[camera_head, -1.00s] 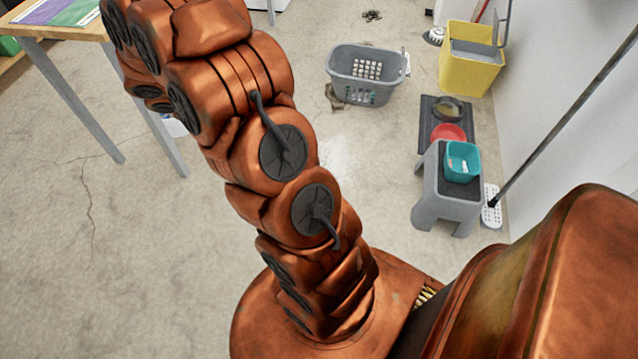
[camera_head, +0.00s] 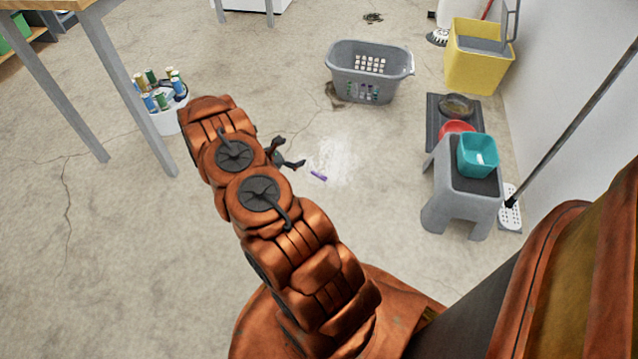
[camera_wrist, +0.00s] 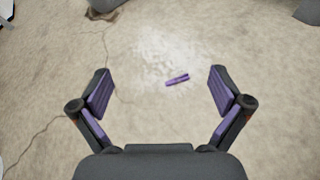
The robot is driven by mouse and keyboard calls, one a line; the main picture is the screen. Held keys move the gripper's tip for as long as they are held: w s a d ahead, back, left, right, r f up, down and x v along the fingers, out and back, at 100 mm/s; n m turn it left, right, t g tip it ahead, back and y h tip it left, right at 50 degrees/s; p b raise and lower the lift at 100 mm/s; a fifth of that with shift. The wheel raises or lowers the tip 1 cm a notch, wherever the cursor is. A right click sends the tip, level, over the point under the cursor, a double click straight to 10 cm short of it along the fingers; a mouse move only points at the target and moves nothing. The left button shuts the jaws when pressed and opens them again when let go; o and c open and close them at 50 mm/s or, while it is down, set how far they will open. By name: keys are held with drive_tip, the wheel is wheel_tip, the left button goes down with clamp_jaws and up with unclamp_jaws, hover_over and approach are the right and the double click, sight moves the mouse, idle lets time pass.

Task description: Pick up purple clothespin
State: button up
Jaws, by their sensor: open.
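The purple clothespin (camera_head: 318,176) lies flat on the concrete floor at the edge of a pale, whitish patch. In the wrist view the clothespin (camera_wrist: 177,80) lies beyond my fingertips, right of the middle between them. My gripper (camera_head: 291,152) is low over the floor, just left of the clothespin in the head view. The wrist view shows my gripper (camera_wrist: 160,88) open and empty, its purple-padded fingers wide apart. The clothespin is fully visible and not touched.
A grey laundry basket (camera_head: 370,58) stands behind. A grey step stool (camera_head: 455,205) with a teal bin (camera_head: 477,155) stands at the right. Floor around the clothespin is clear.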

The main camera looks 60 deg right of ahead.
sight(318, 176)
drive_tip(key=s+d+f+n+b, duration=0.1)
drive_tip(key=f+b, duration=0.1)
drive_tip(key=f, duration=0.5)
drive_tip(key=s+d+f+n+t+b, duration=0.1)
drive_tip(key=f+n+b, duration=0.1)
drive_tip(key=f, duration=0.5)
drive_tip(key=d+f+n+t+b, duration=0.1)
drive_tip(key=f+b, duration=0.1)
drive_tip(key=f, duration=0.5)
drive_tip(key=shift+s+d+f+n, duration=0.2)
drive_tip(key=shift+s+f+n, duration=0.1)
drive_tip(key=shift+s, duration=0.1)
drive_tip(key=shift+d+f+b, duration=0.35)
drive_tip(key=shift+d+b, duration=0.3)
drive_tip(key=shift+r+b+x, duration=0.15)
drive_tip(key=shift+b+x, duration=0.9)
drive_tip(key=shift+x, duration=0.45)
drive_tip(key=shift+r+b+x, duration=0.15)
drive_tip(key=shift+b+x, duration=0.9)
drive_tip(key=shift+x, duration=0.45)
drive_tip(key=shift+w+d+r, duration=0.1)
drive_tip(key=shift+w+d, duration=0.05)
drive_tip(key=shift+d, duration=0.05)
drive_tip(key=shift+c, duration=0.4)
drive_tip(key=c, duration=0.6)
